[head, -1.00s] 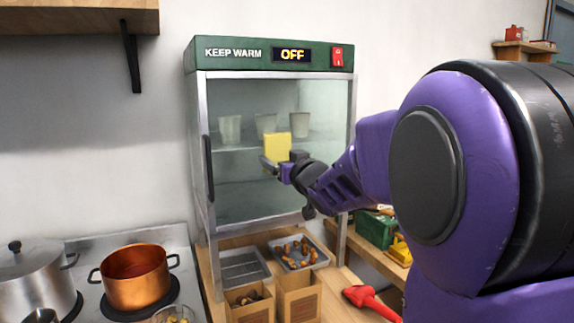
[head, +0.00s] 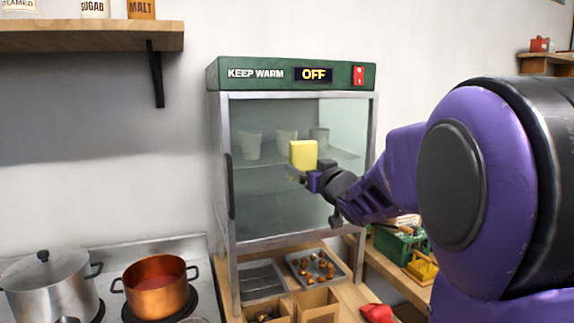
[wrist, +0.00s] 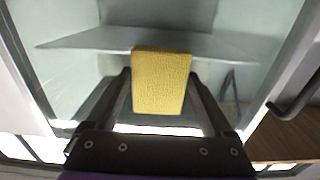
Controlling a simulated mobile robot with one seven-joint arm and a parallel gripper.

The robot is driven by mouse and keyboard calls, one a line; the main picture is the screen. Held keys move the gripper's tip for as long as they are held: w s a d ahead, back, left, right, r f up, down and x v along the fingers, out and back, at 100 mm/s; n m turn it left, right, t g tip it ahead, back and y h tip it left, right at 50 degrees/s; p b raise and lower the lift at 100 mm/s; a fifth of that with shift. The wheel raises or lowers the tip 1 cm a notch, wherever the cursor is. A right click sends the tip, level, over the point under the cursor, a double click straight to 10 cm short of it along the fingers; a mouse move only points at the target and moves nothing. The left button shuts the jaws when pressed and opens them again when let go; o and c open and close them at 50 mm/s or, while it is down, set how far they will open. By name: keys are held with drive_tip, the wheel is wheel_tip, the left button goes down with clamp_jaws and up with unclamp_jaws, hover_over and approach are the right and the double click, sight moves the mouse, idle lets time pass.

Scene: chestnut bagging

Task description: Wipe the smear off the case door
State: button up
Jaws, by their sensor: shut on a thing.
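The warming case (head: 292,75) has a green top reading KEEP WARM and OFF. Its glass door (head: 265,200) is shut, with a dark handle at the left. My gripper (head: 305,172) is shut on a yellow sponge (head: 303,154) in front of the upper middle of the door. The sponge also shows in the wrist view (wrist: 161,82), upright between the fingers. I cannot tell whether it touches the glass. I make out no clear smear; the sponge and gripper hide part of the door.
Several pale cups (head: 250,145) stand on the shelf behind the glass. Below the case are an empty tray (head: 262,281), a tray of chestnuts (head: 318,266) and open boxes (head: 318,306). A copper pot (head: 157,287) and a steel pot (head: 52,290) are at the left.

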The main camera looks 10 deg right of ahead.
sight(341, 164)
drive_tip(key=shift+w+d, duration=0.1)
drive_tip(key=shift+d, duration=0.65)
drive_tip(key=shift+w+d+p, duration=0.3)
drive_tip(key=shift+d, duration=1)
drive_tip(key=shift+w+d+p, duration=0.25)
drive_tip(key=shift+d, duration=1.05)
drive_tip(key=shift+w+d+p, duration=0.3)
drive_tip(key=shift+d, duration=1)
drive_tip(key=shift+s+a+b, duration=0.3)
drive_tip(key=shift+a+b, duration=0.25)
drive_tip(key=shift+a, duration=0.8)
drive_tip(key=shift+s+a+b, duration=0.3)
drive_tip(key=shift+a+b, duration=0.3)
drive_tip(key=shift+a, duration=0.75)
drive_tip(key=shift+s+a+b, duration=0.3)
drive_tip(key=shift+a+b, duration=0.25)
drive_tip(key=shift+a, duration=0.8)
drive_tip(key=shift+s+a+f+b, duration=0.15)
drive_tip(key=shift+a+b, duration=0.4)
drive_tip(key=shift+a, duration=0.4)
drive_tip(key=shift+s+a+b, duration=0.1)
drive_tip(key=shift+a+b, duration=0.4)
drive_tip(key=shift+a, duration=0.45)
